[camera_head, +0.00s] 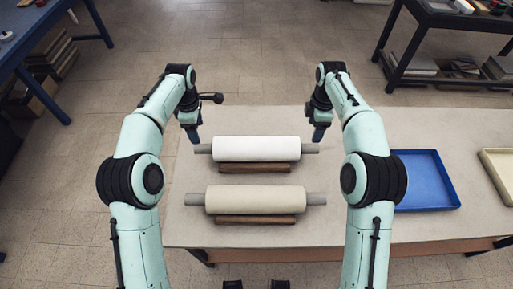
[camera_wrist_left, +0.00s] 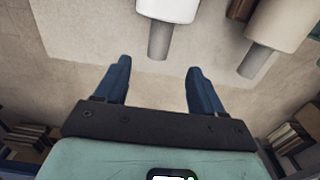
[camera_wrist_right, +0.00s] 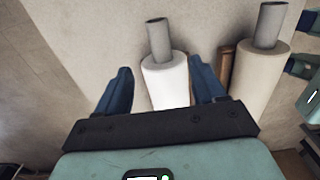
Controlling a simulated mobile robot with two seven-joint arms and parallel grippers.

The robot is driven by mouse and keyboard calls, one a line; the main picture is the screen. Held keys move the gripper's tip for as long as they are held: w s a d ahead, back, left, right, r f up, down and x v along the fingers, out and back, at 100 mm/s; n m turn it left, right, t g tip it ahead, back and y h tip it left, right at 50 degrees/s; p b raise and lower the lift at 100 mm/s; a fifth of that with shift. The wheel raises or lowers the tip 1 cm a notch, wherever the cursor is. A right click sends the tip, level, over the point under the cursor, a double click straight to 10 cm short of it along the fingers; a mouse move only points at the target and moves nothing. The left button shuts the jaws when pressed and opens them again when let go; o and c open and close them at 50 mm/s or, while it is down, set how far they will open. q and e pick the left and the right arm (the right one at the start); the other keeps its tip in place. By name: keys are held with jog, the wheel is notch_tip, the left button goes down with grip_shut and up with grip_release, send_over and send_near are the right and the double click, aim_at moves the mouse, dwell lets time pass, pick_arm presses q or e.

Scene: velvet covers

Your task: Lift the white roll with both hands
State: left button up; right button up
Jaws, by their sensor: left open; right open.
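The white roll (camera_head: 257,147) lies level on a dark wooden block on the table, with a grey end peg on each side. My left gripper (camera_head: 194,137) is open, by the left peg. In the left wrist view the white roll's peg (camera_wrist_left: 159,42) lies beyond the gap between the fingers (camera_wrist_left: 161,72). My right gripper (camera_head: 318,135) is open, by the right peg. In the right wrist view the white roll (camera_wrist_right: 165,78) shows between the two blue fingers; how far below them it lies, I cannot tell. Neither gripper visibly holds it.
A cream roll (camera_head: 257,199) on its own wooden block (camera_head: 255,219) lies parallel, nearer to me. A blue tray (camera_head: 425,180) and a pale tray (camera_head: 499,172) sit to the right on the table (camera_head: 440,127). The tabletop beyond the white roll is clear.

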aim_at(202, 145)
pick_arm(q)
notch_tip(202, 145, down, 12)
jog(key=shift+f, duration=0.15)
pick_arm(e)
notch_tip(202, 145, down, 12)
jog(key=shift+f, duration=0.15)
pick_arm(q)
grip_shut()
pick_arm(e)
grip_shut()
pick_arm(q)
jog(key=shift+w, duration=0.1)
pick_arm(e)
jog(key=shift+w, duration=0.1)
